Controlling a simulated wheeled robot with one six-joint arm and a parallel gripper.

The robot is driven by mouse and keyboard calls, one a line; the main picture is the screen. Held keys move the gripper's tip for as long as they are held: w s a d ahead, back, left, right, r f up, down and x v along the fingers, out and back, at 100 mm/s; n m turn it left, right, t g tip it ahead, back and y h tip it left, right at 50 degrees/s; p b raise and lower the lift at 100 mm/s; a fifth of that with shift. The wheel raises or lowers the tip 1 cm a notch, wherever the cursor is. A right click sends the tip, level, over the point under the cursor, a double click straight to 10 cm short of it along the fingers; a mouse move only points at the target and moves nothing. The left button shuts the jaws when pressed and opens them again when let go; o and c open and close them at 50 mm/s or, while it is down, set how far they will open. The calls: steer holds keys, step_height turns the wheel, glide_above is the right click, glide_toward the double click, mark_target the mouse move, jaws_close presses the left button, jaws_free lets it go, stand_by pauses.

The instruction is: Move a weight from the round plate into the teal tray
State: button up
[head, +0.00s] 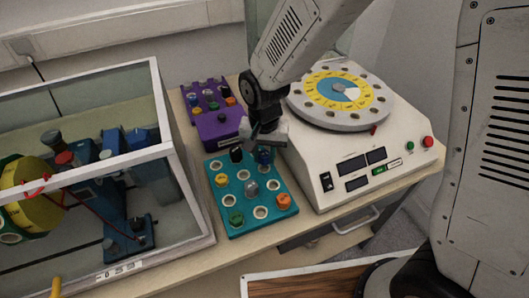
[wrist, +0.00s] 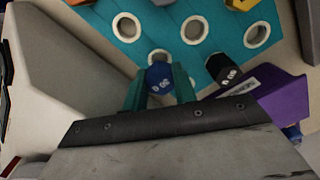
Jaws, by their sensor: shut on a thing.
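My gripper (wrist: 160,90) is shut on a blue weight (wrist: 158,74) between its two teal fingers. The blue weight also shows in the head view (head: 264,157), just below my gripper, at the far right corner of the teal tray (head: 252,230). In the wrist view a pale hole rim shows right behind the weight; I cannot tell whether the weight is seated or held just above. The tray holds black (head: 236,155), yellow (head: 221,180), grey (head: 252,188), orange (head: 284,201) and green (head: 236,219) weights, with several empty holes. The round plate (head: 341,120) is on the white machine.
The white machine (head: 325,165) stands close to the tray's right side. A purple tray (head: 218,130) with several weights lies behind the teal tray. A glass-sided case (head: 185,190) with a white frame stands at the left. My arm passes above the machine's left side.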

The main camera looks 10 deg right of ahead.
steer(key=shift+s+f, duration=0.2)
steer(key=shift+f, duration=0.05)
steer(key=shift+f, duration=0.95)
stand_by(0.8)
steer(key=o, duration=1)
step_height(320, 180, up, 8)
steer(key=shift+f, duration=0.1)
